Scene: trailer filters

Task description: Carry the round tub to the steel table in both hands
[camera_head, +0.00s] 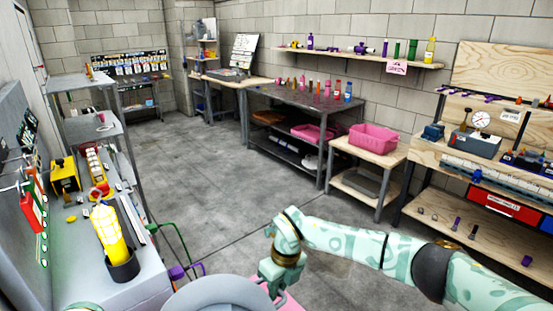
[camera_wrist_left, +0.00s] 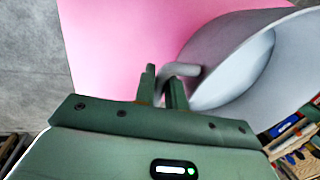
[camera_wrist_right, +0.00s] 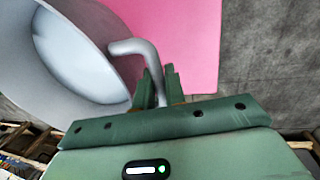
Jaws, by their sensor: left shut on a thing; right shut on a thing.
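The round tub (camera_head: 222,294) is light grey and shows at the bottom edge of the head view, mostly cut off. Its open rim and pale inside show in the left wrist view (camera_wrist_left: 245,70) and the right wrist view (camera_wrist_right: 85,55). My left gripper (camera_wrist_left: 163,88) is shut on one bent side handle (camera_wrist_left: 182,69). My right gripper (camera_head: 277,283) is shut on the other handle (camera_wrist_right: 135,47); it also shows in the right wrist view (camera_wrist_right: 158,88). A dark steel table (camera_head: 290,98) with bottles along its back stands against the far wall.
A pink surface (camera_head: 290,303) lies below the tub. A grey bench (camera_head: 140,285) with a yellow lamp (camera_head: 108,232) is close on the left. A low wooden table (camera_head: 372,152) with a pink bin (camera_head: 374,140) stands right of the steel table. Open concrete floor (camera_head: 215,175) lies between.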

